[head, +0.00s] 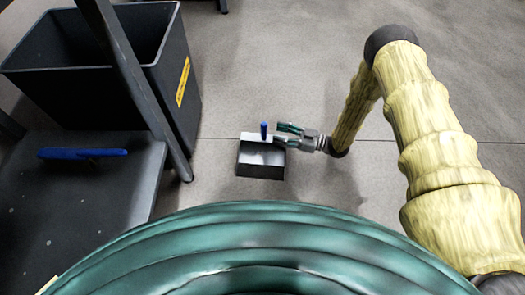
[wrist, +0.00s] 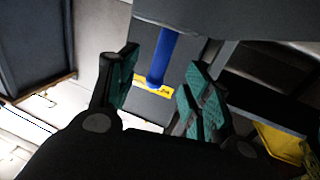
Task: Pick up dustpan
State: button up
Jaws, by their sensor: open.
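The dustpan (head: 261,160) is a small dark and light grey tray on the floor, with a short blue handle (head: 264,131) standing up at its back edge. My gripper (head: 284,134), with green finger pads, reaches in from the right beside the handle. In the wrist view the blue handle (wrist: 161,58) shows in the gap between the two open fingers (wrist: 158,92), apart from both pads. I cannot tell how deep the handle sits between them. The dustpan's grey body (wrist: 235,20) fills the top of the wrist view.
A large dark bin (head: 165,85) with a yellow label stands to the left. A dark bench or platform (head: 70,200) with a post and a blue-handled item (head: 82,153) on it is at the far left. The concrete floor (head: 270,60) behind the dustpan is clear.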

aim_at(264, 129)
jog(key=shift+r+b+x, duration=0.2)
jog(key=shift+b+x, duration=0.8)
jog(key=shift+x, duration=0.7)
jog(key=shift+r+b+x, duration=0.2)
jog(key=shift+b+x, duration=0.8)
jog(key=shift+x, duration=0.75)
grip_shut()
